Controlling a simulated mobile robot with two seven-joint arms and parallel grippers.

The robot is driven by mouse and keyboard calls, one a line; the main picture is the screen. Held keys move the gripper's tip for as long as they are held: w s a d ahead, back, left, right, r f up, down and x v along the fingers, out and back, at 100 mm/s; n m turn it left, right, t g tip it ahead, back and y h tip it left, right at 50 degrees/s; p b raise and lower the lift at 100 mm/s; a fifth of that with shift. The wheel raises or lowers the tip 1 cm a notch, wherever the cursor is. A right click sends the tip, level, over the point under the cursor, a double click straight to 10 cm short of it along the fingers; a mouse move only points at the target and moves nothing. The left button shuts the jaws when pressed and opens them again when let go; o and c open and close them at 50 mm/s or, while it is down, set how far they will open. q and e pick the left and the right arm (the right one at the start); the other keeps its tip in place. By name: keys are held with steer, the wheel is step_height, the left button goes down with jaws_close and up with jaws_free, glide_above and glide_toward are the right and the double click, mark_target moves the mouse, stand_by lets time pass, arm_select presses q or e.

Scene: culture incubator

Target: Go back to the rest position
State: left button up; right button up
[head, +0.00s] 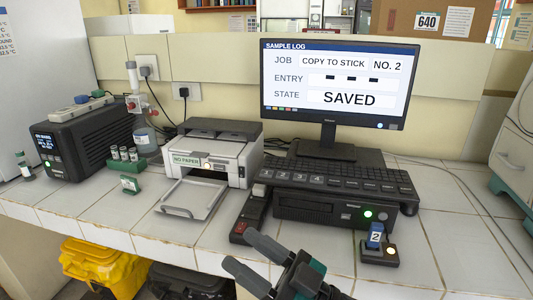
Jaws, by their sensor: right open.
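My right gripper (239,249) shows at the bottom middle of the head view, in front of the bench's front edge. Its two dark grey fingers are apart, point up and to the left, and hold nothing. My left gripper is not in view. A blue stick marked 2 (375,236) stands upright in a small dark holder (378,257) at the right, clear of the gripper. The monitor (337,85) reads "COPY TO STICK", "NO. 2" and "SAVED". A green light glows on the dark computer box (325,210) under the keyboard (335,180).
A printer (212,152) marked "NO PAPER" has its tray (192,198) out. A dark device (252,215) lies beside the computer. A black unit (85,140) and green vial rack (125,162) stand left. A yellow bin (100,262) is below. Bare tiles (450,235) lie right.

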steer(key=w+d+f+m+t+h, duration=0.3)
steer(key=d+f+m+t+h, duration=0.4)
steer(key=f+m+h, duration=0.15)
steer(key=s+d+f+m+g+h, duration=0.1)
steer(key=s+d+f+g+h, duration=0.1)
steer(key=f, duration=0.5)
steer(key=s+d+f+m+g+h, duration=0.1)
steer(key=s+d+f+g+h, duration=0.1)
steer(key=s+d+f+h, duration=0.3)
steer(key=s+d+f+m+g+h, duration=0.1)
steer(key=s+d+f+g+h, duration=0.1)
steer(key=d+f, duration=0.4)
step_height(320, 180, down, 3)
steer(key=s+h, duration=0.1)
steer(key=s, duration=0.1)
steer(key=shift+s+r, duration=0.15)
steer(key=shift+s, duration=0.2)
steer(key=shift+h, duration=0.25)
steer(key=shift+c, duration=0.3)
